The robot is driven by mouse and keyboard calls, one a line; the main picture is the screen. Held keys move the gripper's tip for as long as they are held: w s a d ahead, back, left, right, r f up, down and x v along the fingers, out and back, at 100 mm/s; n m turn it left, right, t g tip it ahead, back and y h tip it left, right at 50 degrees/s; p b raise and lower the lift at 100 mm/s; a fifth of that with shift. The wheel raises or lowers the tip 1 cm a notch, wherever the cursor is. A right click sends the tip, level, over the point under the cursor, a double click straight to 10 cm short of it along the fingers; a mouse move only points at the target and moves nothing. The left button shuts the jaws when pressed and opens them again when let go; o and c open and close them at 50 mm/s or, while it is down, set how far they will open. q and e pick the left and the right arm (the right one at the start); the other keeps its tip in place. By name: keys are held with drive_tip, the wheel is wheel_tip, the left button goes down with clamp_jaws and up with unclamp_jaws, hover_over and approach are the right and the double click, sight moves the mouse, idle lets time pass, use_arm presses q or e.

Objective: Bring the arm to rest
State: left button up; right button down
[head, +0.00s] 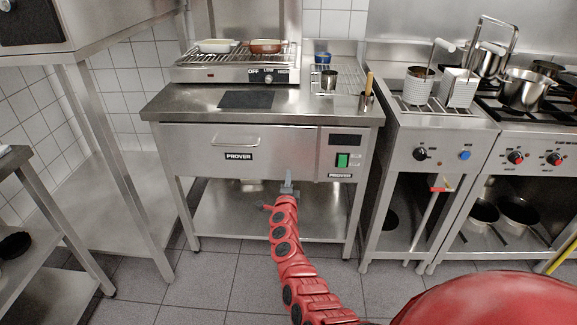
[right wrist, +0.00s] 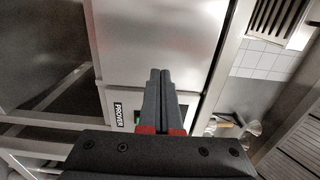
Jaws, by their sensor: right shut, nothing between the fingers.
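My right arm (head: 290,260) is red and jointed and reaches forward from the bottom of the head view. My right gripper (head: 288,186) is in front of the lower edge of the steel prover (head: 200,145). In the right wrist view its two grey fingers (right wrist: 160,95) lie side by side, shut and empty. The prover front with its label (right wrist: 118,113) shows behind them; I cannot tell if they touch it. My left gripper is in neither view.
A fryer unit (head: 440,130) and a stove with pans (head: 530,135) stand to the right. A steel table (head: 110,170) and a shelf (head: 40,200) stand to the left. Tiled floor (head: 200,285) is open before the prover.

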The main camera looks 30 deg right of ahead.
drive_tip(key=shift+v, duration=1.3)
drive_tip(key=shift+a, duration=0.1)
